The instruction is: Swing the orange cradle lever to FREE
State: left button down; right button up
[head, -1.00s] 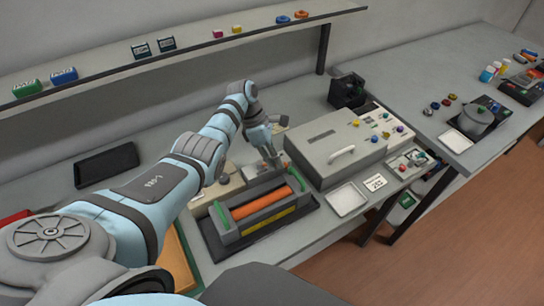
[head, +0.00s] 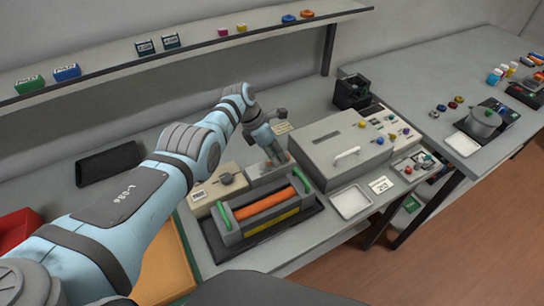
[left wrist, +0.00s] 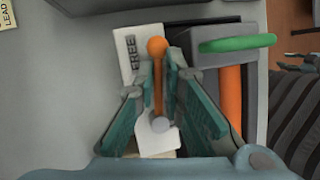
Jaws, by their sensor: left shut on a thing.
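The orange lever (left wrist: 158,88) shows in the left wrist view, with a round orange knob at its upper end and a grey pivot at its lower end. It points up the picture, beside a white plate marked FREE (left wrist: 131,52). My left gripper (left wrist: 159,64) has its two teal fingers close around the lever's shaft, shut on it. In the head view my left gripper (head: 275,158) is behind the grey cradle (head: 232,238), and its fingers hide the lever. The cradle holds an orange roller (head: 264,204) between green end pieces. A gripper-like shape, perhaps my right gripper (left wrist: 299,62), shows at the wrist view's right edge.
A grey box with a white handle (head: 340,153) stands right of the lever. A white tray (head: 351,203) lies in front of that box. A small beige unit with a dark knob (head: 226,179) stands to the lever's left. A black tray (head: 109,163) lies farther left.

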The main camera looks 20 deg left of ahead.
pick_arm(q)
jog(key=shift+s+f, duration=0.1)
jog(key=c, duration=1.5)
grip_release()
jog(key=shift+c, duration=0.2)
jog(key=w+v, duration=0.1)
jog(key=v, duration=1.1)
jog(key=shift+s, duration=0.35)
